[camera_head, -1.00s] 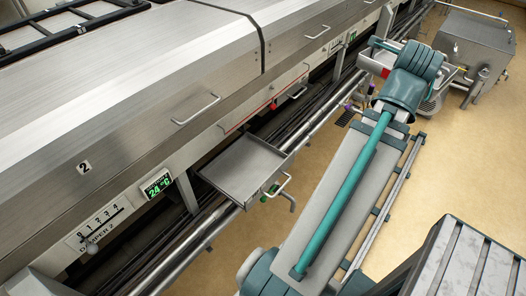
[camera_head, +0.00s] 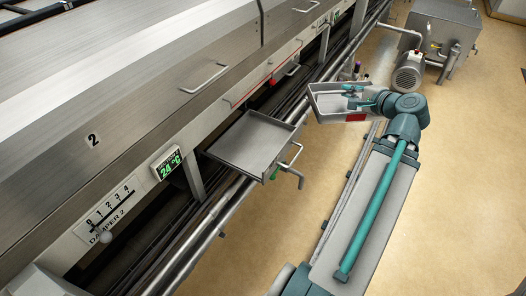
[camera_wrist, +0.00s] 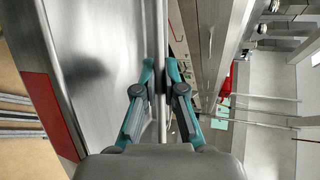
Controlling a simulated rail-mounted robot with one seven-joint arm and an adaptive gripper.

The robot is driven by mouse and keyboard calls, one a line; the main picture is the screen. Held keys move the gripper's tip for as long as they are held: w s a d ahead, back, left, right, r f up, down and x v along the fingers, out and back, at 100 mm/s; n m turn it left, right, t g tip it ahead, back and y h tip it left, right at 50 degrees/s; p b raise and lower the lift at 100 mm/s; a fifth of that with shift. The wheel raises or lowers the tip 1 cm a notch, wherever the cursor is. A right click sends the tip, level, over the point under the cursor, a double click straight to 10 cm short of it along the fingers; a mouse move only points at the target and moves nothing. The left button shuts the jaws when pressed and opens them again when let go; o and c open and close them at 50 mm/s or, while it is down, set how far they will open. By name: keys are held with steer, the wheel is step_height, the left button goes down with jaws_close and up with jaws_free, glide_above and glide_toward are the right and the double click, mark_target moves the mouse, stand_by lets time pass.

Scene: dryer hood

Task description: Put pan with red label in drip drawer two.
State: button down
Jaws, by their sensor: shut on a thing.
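The pan (camera_head: 325,102) is a shallow metal tray with a red label (camera_head: 356,117) on its front side. My gripper (camera_head: 352,90) is shut on the pan's rim and holds it in the air, to the right of and beyond the pulled-out drawer. In the wrist view both fingers (camera_wrist: 161,78) close on the thin rim, with the pan (camera_wrist: 100,60) and its red label (camera_wrist: 48,115) on the left. Drip drawer two (camera_head: 245,148) is pulled out below the hood section marked 2. It looks empty, and its handle faces the aisle.
Pipes (camera_head: 205,230) run along the machine's base below the drawer. A valve lever (camera_head: 290,172) sticks out by the drawer. A motor (camera_head: 409,70) and a metal tank (camera_head: 445,30) stand beyond the pan. The floor (camera_head: 470,200) on the right is clear.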

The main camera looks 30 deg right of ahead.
steer(key=w+a+f+n+g+y+b, duration=0.2)
steer(key=w+a+f+n+y, duration=0.15)
steer(key=a, duration=0.45)
steer(key=w+a+f+n+g+y+b, duration=0.1)
steer(key=w+a+f+n+y+b, duration=0.2)
steer(key=a, duration=0.4)
steer(key=w+a+f+n+g+y+b, duration=0.1)
steer(key=w+a+f+n+g+y, duration=0.15)
steer(key=a+n+y, duration=0.4)
steer(key=m+h+b, duration=0.1)
steer(key=m, duration=0.1)
glide_above(249, 141)
steer(key=shift+t, duration=0.25)
step_height(249, 141, down, 10)
steer(key=shift+s+d+r, duration=0.1)
steer(key=shift+s, duration=0.05)
steer(key=shift+w+f+b, duration=0.2)
steer(key=shift+f+b, duration=0.1)
steer(key=shift+f, duration=1.55)
steer(key=shift+f, duration=0.1)
steer(key=c, duration=1.3)
jaws_free()
steer(key=shift+o, duration=0.2)
